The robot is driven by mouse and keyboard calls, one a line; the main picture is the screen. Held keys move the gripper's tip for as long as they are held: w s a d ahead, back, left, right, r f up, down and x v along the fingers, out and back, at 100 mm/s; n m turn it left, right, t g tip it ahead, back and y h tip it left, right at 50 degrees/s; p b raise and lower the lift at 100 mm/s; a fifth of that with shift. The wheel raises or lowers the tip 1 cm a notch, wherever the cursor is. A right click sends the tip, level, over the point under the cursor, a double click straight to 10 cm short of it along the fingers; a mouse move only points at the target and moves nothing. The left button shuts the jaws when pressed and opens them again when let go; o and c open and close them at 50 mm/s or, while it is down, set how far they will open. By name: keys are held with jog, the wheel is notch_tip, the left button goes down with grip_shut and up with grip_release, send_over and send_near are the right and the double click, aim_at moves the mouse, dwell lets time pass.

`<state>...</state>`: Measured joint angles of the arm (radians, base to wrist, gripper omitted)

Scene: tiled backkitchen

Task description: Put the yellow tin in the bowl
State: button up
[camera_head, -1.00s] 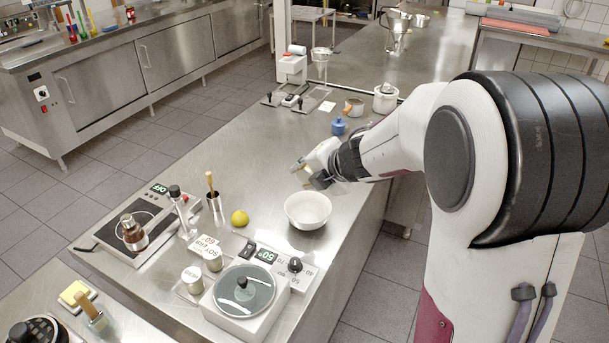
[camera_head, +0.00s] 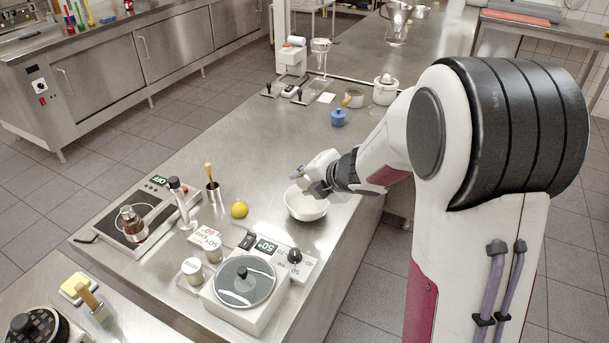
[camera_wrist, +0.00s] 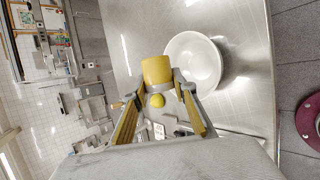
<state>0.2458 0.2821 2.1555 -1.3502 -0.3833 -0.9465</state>
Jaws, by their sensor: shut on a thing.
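The yellow tin (camera_wrist: 156,70) is held between the two fingers of my gripper (camera_wrist: 159,88) in the wrist view. My gripper is shut on it. The white bowl (camera_wrist: 207,66) is just right of the tin in that view. In the head view my gripper (camera_head: 307,182) is at the far rim of the bowl (camera_head: 306,210) and overlaps it in the picture. The tin is hardly visible there, mostly hidden by the fingers. The exact height of the tin over the rim cannot be told.
A lemon (camera_head: 239,209) lies left of the bowl. A scale-like device with a round glass plate (camera_head: 244,284) stands in front, with small jars (camera_head: 193,271) beside it. A hot plate (camera_head: 137,222) is at the left. A blue pot (camera_head: 338,117) stands behind on the steel counter.

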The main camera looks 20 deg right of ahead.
aim_at(305, 176)
jog(key=shift+f, duration=1.8)
jog(key=o, duration=1.2)
jog(key=shift+r, duration=3.5)
jog(key=shift+d, duration=0.1)
